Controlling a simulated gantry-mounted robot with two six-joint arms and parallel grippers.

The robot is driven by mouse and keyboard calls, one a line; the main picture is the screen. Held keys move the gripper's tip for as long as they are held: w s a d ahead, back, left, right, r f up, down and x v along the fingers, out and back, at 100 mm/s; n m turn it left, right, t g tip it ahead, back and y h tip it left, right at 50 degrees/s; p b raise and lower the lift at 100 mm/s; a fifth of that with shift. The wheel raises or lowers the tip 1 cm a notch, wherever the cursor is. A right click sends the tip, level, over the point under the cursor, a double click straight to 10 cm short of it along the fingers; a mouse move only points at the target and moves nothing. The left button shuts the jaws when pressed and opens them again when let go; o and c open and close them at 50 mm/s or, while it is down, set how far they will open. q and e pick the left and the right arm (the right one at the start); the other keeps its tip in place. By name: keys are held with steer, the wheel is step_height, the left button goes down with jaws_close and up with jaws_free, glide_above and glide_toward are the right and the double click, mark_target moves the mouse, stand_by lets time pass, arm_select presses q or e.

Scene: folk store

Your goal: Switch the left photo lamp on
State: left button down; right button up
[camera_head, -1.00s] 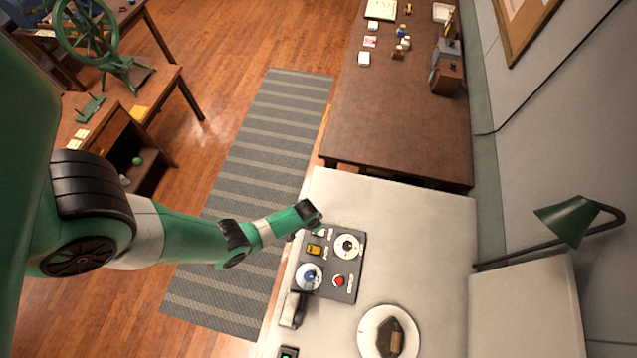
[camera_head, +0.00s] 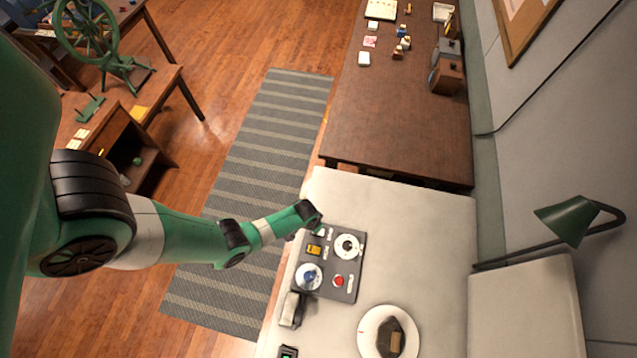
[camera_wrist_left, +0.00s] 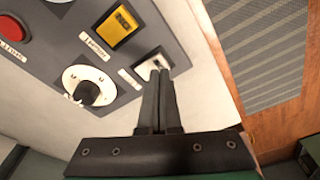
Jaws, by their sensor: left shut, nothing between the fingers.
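A dark grey control panel (camera_head: 326,291) lies on the pale table; it also shows in the wrist view (camera_wrist_left: 58,50). It carries a small white switch (camera_wrist_left: 150,66), a yellow rocker (camera_wrist_left: 117,25), a dial with a black knob (camera_wrist_left: 88,90) and a red button (camera_wrist_left: 13,28). My left gripper (camera_wrist_left: 160,72) is shut and empty, its fingertips at the small white switch; I cannot tell whether they touch it. In the head view my wrist hides the fingertips. The labels are too small to read. I cannot make out a photo lamp for certain. My right gripper is out of view.
A blue-knobbed dial (camera_head: 308,277) is on the panel. A grey-white block (camera_head: 291,309) sits by its lower left corner. A white plate (camera_head: 365,336) holds a dark object. A green lamp (camera_head: 567,220) stands at right. The table beyond the panel is clear.

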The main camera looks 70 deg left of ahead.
arm_select(q)
steer(key=shift+f+b, duration=0.8)
steer(key=shift+f, duration=0.05)
stand_by(0.5)
stand_by(0.4)
